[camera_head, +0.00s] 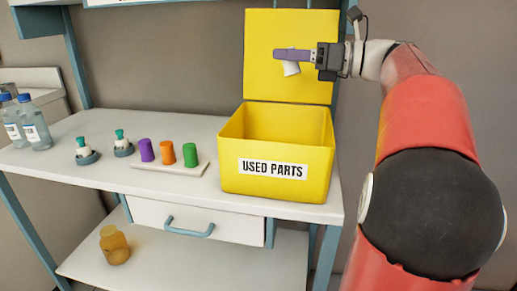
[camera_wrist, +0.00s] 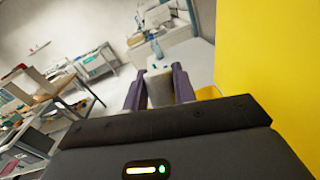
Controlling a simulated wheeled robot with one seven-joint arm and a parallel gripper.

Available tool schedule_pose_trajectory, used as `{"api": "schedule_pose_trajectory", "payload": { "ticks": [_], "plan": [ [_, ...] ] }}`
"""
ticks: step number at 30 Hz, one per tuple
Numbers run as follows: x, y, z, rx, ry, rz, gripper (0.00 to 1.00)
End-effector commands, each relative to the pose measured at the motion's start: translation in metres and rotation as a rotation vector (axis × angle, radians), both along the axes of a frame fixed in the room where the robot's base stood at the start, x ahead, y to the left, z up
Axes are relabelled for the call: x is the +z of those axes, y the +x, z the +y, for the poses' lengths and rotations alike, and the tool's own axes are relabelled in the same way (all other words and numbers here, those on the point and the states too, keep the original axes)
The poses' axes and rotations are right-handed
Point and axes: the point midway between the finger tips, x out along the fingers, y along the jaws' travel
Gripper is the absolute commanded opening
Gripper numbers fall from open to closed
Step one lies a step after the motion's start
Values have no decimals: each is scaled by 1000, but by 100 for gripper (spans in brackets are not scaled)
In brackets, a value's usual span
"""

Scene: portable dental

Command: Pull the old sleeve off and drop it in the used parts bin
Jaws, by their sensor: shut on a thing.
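My gripper (camera_head: 284,55) is shut on a small white sleeve (camera_head: 291,68), holding it in the air in front of the bin's raised yellow lid. In the wrist view the sleeve (camera_wrist: 160,88) sits between the two purple fingers of my gripper (camera_wrist: 159,87). The yellow used parts bin (camera_head: 232,168) stands open on the right end of the bench, its front labelled "USED PARTS". The sleeve is above the bin's opening in the head view; its exact depth over the bin is hard to tell. The bin's floor is hidden.
Purple (camera_head: 147,150), orange (camera_head: 167,152) and green (camera_head: 190,155) sleeves stand on a white block left of the bin. Two teal-topped handpieces (camera_head: 122,144) stand further left, with clear bottles (camera_head: 34,125) beyond. An amber jar (camera_head: 115,246) is on the lower shelf.

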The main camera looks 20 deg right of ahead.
Motion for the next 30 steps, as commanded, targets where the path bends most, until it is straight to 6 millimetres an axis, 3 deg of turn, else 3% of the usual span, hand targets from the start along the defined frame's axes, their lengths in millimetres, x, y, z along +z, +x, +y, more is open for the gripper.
{"api": "schedule_pose_trajectory", "payload": {
  "ticks": [12,25,26,30],
  "plan": [
    [-49,0,0,0,-1,0,6],
    [-54,0,0,0,-1,-1,6],
    [-54,0,0,0,-1,-1,30],
    [-54,0,0,0,-1,-1,48]
  ]
}}
